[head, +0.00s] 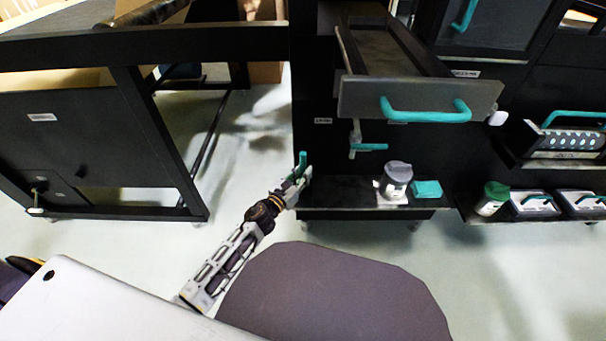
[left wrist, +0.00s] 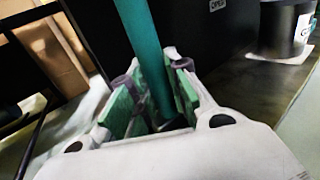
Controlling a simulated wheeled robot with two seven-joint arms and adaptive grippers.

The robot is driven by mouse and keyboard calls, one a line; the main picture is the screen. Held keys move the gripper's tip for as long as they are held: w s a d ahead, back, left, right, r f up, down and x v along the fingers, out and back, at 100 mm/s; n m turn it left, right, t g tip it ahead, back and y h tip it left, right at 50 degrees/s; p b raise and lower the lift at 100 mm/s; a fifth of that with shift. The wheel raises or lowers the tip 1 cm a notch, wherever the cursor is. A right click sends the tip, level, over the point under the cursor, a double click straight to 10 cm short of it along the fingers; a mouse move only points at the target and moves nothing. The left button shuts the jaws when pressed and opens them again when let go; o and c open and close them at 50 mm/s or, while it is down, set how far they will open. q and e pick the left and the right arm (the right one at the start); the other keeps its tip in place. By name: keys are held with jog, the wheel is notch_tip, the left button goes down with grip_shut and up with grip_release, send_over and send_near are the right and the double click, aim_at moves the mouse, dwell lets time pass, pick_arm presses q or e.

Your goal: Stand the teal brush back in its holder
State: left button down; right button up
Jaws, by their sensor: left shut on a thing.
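The teal brush (head: 303,158) is in my left gripper (head: 298,180), at the left end of a low black shelf. In the left wrist view its teal handle (left wrist: 143,45) rises, slightly tilted, between the green-padded fingers (left wrist: 150,100), which are shut on it. Its lower end is hidden by the gripper. A grey-topped cylinder with a white label (head: 397,178) stands on the shelf to the right, apart from the gripper. It looks like the dark cylinder on a white patch in the left wrist view (left wrist: 284,28). I cannot tell whether it is the holder. My right gripper is not in view.
A teal block (head: 427,189) sits right of the cylinder on the shelf (head: 340,194). An open drawer (head: 420,98) with a teal handle juts out above. A green-lidded jar (head: 492,198) stands further right. A black bench frame (head: 160,140) is at the left.

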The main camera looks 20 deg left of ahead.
pick_arm(q)
jog(key=shift+f, duration=0.1)
jog(key=c, duration=1.3)
grip_release()
jog(key=shift+s, duration=0.1)
jog(key=shift+v, duration=5.9)
